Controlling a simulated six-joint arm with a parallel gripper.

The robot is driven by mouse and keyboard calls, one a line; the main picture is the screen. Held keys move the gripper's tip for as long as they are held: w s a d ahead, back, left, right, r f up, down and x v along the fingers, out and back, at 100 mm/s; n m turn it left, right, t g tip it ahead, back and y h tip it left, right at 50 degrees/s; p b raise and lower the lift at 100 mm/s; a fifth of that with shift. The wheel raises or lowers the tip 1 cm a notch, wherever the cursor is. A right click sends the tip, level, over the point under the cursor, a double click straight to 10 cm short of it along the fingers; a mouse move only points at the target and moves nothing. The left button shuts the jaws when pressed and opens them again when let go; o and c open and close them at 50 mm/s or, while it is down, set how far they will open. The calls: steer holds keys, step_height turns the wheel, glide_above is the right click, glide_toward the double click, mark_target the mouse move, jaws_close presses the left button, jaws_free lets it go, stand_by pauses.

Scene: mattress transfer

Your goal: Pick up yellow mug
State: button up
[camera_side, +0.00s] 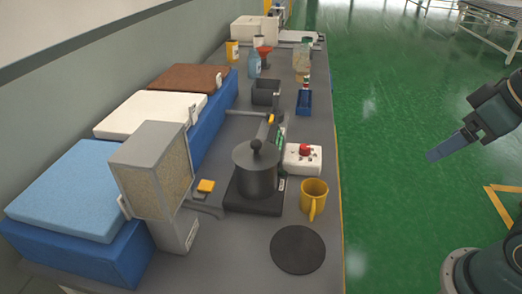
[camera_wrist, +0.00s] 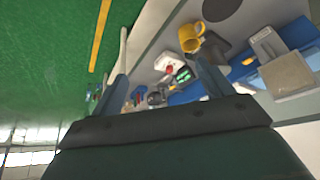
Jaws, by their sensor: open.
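The yellow mug (camera_side: 314,195) stands upright near the front right edge of the grey table, its handle toward the camera in the side view. It also shows in the wrist view (camera_wrist: 190,37), near the top, beyond my gripper. My gripper (camera_side: 432,156) hangs out over the green floor, well to the right of the table and apart from the mug. In the wrist view my gripper's two fingers (camera_wrist: 163,82) stand wide apart with nothing held between them.
A black round mat (camera_side: 298,249) lies in front of the mug. A dark pot (camera_side: 256,172) stands left of it, and a white box with a red button (camera_side: 303,158) behind it. Blue bins with coloured mattresses (camera_side: 75,190) line the left. The floor between gripper and table is clear.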

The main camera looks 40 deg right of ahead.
steer(key=m+g, duration=0.6)
steer(key=m, duration=0.8)
glide_above(314, 185)
steer(key=s+a, duration=0.2)
steer(key=a, duration=0.1)
step_height(314, 185, down, 8)
steer(key=shift+r, duration=0.2)
steer(key=shift+s+d+f, duration=0.1)
step_height(314, 185, down, 8)
steer(key=shift+f, duration=0.2)
steer(key=shift+s+f, duration=0.1)
steer(key=shift+f, duration=2.5)
steer(key=shift+n, duration=0.3)
